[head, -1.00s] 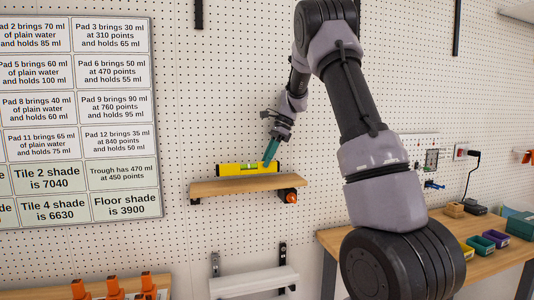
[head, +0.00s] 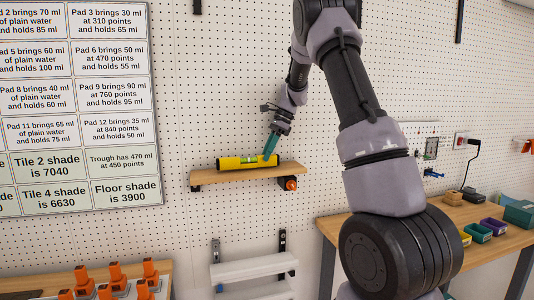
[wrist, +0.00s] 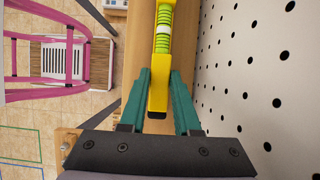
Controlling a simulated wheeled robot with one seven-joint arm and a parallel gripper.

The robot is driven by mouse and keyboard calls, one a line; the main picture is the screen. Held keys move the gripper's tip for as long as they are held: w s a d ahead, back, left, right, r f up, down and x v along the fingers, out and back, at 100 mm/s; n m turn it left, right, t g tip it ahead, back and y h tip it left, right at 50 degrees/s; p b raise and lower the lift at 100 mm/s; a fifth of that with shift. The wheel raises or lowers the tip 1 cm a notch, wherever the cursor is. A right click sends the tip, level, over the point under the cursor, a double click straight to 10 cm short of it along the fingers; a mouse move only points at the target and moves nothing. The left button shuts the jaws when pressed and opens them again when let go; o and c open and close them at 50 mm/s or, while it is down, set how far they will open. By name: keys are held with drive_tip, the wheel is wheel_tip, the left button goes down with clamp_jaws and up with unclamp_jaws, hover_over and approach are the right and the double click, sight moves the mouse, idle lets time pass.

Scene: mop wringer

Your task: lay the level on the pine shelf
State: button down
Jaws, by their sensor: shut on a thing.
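The yellow level (head: 240,162) with black ends and a green vial lies lengthwise along the pine shelf (head: 222,177) on the pegboard wall. My gripper (head: 271,158), with teal fingers, is at the level's right end. In the wrist view my gripper (wrist: 168,95) has its fingers on either side of the level's end, shut on it. The level (wrist: 162,45) lines up with the shelf (wrist: 140,50) below it there. In the head view the level appears to rest on the shelf; any small gap under it cannot be told.
The pegboard wall (wrist: 270,60) runs close beside the fingers. A white shelf (head: 250,268) hangs below. A bench with coloured bins (head: 478,232) is at the right. A pink frame (wrist: 45,85) stands on the floor below. Orange-handled things (head: 115,275) are at the lower left.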

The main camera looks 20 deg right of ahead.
drive_tip(key=shift+f, duration=0.3)
drive_tip(key=c, duration=0.5)
unclamp_jaws()
drive_tip(key=shift+c, duration=0.2)
drive_tip(key=shift+r, duration=0.1)
drive_tip(key=v, duration=1.1)
drive_tip(key=s+a+r+n+t, duration=0.1)
drive_tip(key=s+a+r+n, duration=0.15)
drive_tip(key=s+r, duration=0.45)
drive_tip(key=s+a+f+n+t+h, duration=0.1)
drive_tip(key=s+n+t, duration=0.1)
drive_tip(key=s, duration=0.6)
drive_tip(key=s+a+f+n+t+h, duration=0.1)
drive_tip(key=s+n+t, duration=0.1)
drive_tip(key=s+n, duration=0.3)
drive_tip(key=s+a+f+n+t+h, duration=0.1)
drive_tip(key=s+n, duration=0.3)
drive_tip(key=s, duration=0.9)
drive_tip(key=shift+f+t, duration=0.5)
drive_tip(key=shift+t, duration=0.1)
